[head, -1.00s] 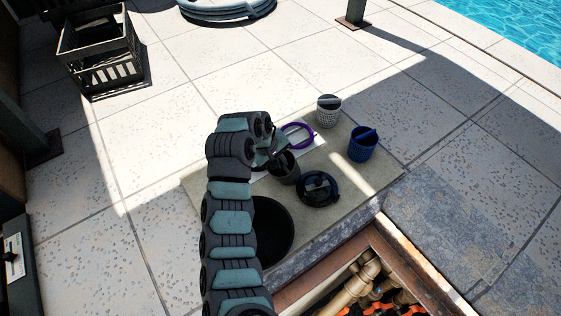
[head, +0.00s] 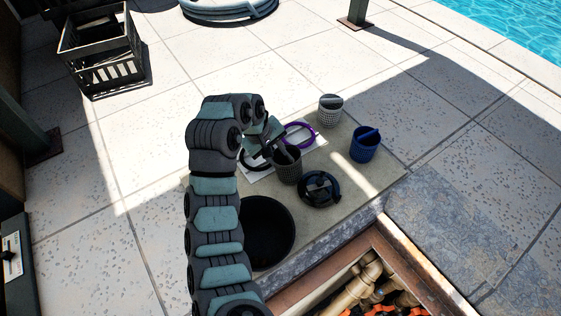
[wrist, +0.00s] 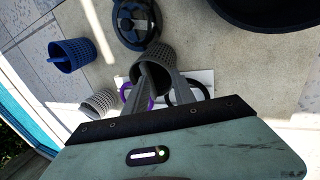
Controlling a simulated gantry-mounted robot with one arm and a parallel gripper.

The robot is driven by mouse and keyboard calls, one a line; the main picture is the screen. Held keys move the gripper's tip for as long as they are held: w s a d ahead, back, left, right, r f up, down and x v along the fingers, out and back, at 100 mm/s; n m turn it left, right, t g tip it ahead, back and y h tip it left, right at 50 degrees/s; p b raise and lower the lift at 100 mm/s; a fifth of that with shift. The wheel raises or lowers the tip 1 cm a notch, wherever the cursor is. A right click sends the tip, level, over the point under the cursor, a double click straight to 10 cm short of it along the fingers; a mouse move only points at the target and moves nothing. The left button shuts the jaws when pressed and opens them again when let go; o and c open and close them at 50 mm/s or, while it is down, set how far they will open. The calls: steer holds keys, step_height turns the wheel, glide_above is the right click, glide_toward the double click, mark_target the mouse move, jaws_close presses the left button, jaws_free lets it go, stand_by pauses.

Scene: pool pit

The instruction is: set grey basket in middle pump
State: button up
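A dark grey basket (head: 289,170) stands on the slab beside the pit. In the wrist view, the dark grey basket (wrist: 153,58) lies straight ahead of my fingers. My gripper (wrist: 160,80) reaches down to its rim and handle. The fingers overlap the basket's mouth, so I cannot tell whether they close on the handle. In the head view, my wrist partly hides my gripper (head: 272,142). A lighter grey basket (head: 330,112) and a blue basket (head: 364,146) stand farther right. Pipes (head: 356,288) show in the pit; I cannot make out the middle pump.
A black round lid (head: 319,189) lies beside the dark grey basket. A purple ring (head: 300,136) and a black ring (head: 256,157) lie on a white sheet. A wide black tub (head: 266,233) is near my arm. A black crate (head: 100,50) stands far back.

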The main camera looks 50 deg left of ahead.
steer(key=p+v, duration=0.1)
steer(key=v, duration=0.5)
steer(key=shift+w, duration=0.1)
